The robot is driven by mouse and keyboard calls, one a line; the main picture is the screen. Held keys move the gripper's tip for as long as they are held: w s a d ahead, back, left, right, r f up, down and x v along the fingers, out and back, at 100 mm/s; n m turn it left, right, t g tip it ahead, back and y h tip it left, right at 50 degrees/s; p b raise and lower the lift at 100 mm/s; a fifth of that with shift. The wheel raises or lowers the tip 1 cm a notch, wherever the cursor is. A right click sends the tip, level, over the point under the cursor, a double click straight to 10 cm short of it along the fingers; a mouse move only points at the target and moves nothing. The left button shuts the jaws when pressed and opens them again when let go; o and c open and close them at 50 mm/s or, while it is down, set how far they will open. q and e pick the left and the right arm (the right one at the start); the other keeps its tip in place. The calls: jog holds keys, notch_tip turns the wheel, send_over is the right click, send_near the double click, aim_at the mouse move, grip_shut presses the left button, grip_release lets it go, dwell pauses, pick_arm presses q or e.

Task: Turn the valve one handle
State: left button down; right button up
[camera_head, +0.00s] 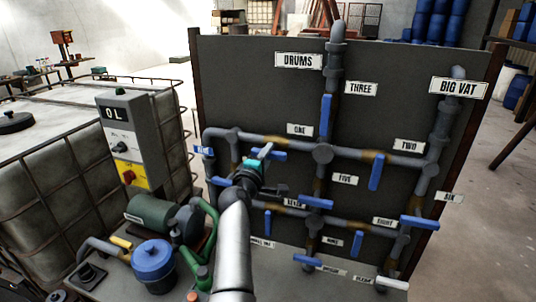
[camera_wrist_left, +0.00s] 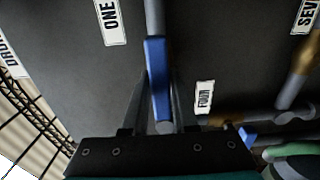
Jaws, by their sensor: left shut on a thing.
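The valve one handle (camera_head: 280,155) is a blue lever on the upper left pipe, below the "ONE" label (camera_head: 299,129). My left gripper (camera_head: 268,160) is at this handle, and its arm hides part of the pipes behind. In the left wrist view the blue handle (camera_wrist_left: 157,70) lies lengthwise between the two dark fingers, which are shut on it. The "ONE" label also shows there (camera_wrist_left: 111,22), left of the handle. My right gripper is not in view.
A dark panel (camera_head: 250,80) carries the grey pipes and several other blue handles, including one under "THREE" (camera_head: 326,115) and one near "TWO" (camera_head: 376,172). A control box (camera_head: 124,130), a green pump (camera_head: 150,214) and a blue-lidded canister (camera_head: 154,260) stand at the lower left.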

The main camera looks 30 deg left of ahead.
pick_arm(q)
jog(key=c, duration=0.7)
grip_release()
jog(key=p+v, duration=0.4)
jog(key=v, duration=1.1)
jog(key=shift+s, duration=0.1)
